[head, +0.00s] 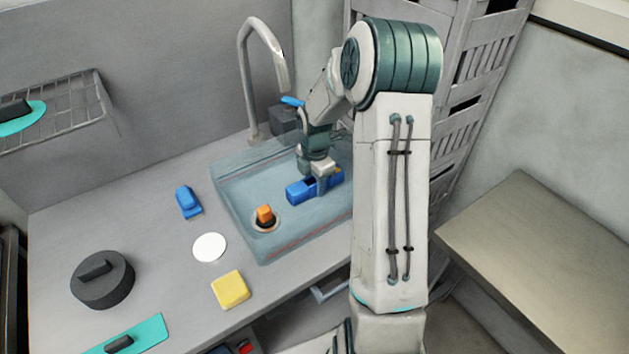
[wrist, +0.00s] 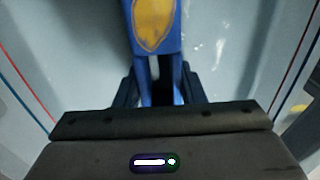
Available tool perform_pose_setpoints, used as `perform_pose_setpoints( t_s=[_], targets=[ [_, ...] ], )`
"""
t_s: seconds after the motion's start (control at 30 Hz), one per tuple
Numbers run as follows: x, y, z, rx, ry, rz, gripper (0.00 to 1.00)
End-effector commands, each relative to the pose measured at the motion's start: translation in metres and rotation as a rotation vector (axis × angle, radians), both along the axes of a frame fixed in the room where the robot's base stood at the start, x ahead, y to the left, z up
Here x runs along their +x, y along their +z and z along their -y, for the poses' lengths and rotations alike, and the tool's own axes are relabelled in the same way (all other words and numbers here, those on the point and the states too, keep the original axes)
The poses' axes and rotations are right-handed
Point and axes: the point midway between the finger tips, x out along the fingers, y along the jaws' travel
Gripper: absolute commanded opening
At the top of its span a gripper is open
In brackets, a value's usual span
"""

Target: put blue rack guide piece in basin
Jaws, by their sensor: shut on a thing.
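A long blue piece, which I take as the blue rack guide piece (head: 300,192), is between the jaws of my gripper (head: 320,182), inside the outline of the basin (head: 240,187). I cannot tell whether it touches the basin floor. In the wrist view the blue piece (wrist: 155,28), with a yellow patch on it, runs up from my gripper (wrist: 158,92), which is shut on it. The gripper hides part of the piece in the head view. The basin is a pale blue sink set into the grey counter.
An orange and black object (head: 265,214) stands at the basin drain. The faucet (head: 262,60) rises behind. On the counter left of the basin are another blue piece (head: 187,202), a white disc (head: 209,247), a yellow block (head: 230,289) and a dark round lid (head: 102,281).

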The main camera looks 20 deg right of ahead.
Motion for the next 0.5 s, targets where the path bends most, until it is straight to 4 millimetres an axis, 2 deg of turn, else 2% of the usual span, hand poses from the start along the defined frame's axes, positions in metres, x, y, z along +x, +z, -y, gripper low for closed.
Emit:
perform_pose_setpoints(
  t_s=[0.3,0.33,0.4,0.5],
  targets=[
    [0.0004,-0.0033,-0.0003,-0.001,0.0,0.001,0.07],
    [0.0004,-0.0022,-0.0003,-0.001,0.0,0.001,0.44],
    [0.0003,-0.002,-0.0004,-0.001,0.0,0.001,0.58],
    [0.0003,-0.0019,-0.0004,-0.001,0.0,0.001,0.58]
  ],
)
